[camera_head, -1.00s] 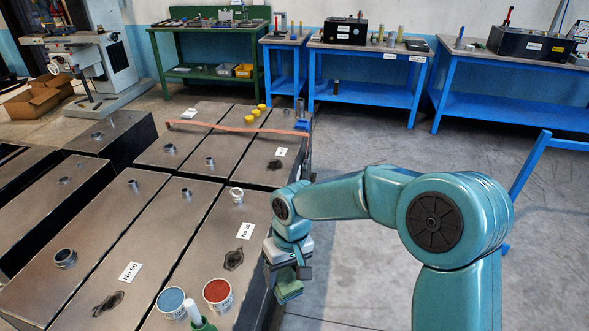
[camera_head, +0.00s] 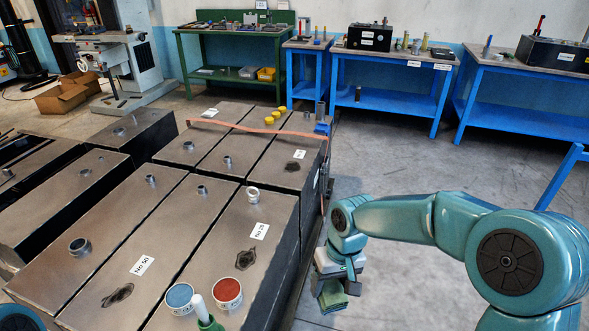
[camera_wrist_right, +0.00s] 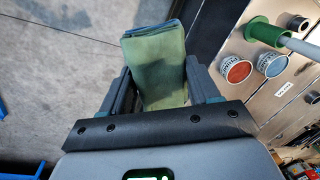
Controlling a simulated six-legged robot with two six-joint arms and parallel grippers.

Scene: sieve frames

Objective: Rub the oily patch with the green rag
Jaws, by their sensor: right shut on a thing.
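The green rag (camera_head: 332,298) hangs folded below my right gripper (camera_head: 334,282), which is shut on it. In the right wrist view the rag (camera_wrist_right: 160,65) stands up between the two dark fingers. The gripper is beside the right side of the metal boxes, over the grey floor. Dark, oily-looking patches lie on the box tops: one near the "No 20" label (camera_head: 245,259), one near the "No 50" label (camera_head: 117,295), and one farther back (camera_head: 292,167). The rag is apart from all of them. My left gripper does not show.
A red-topped tin (camera_head: 227,291), a blue-topped tin (camera_head: 180,297) and a white-handled green tool (camera_head: 203,313) stand at the near box end. An orange strip (camera_head: 240,128) crosses behind. Floor at right is clear.

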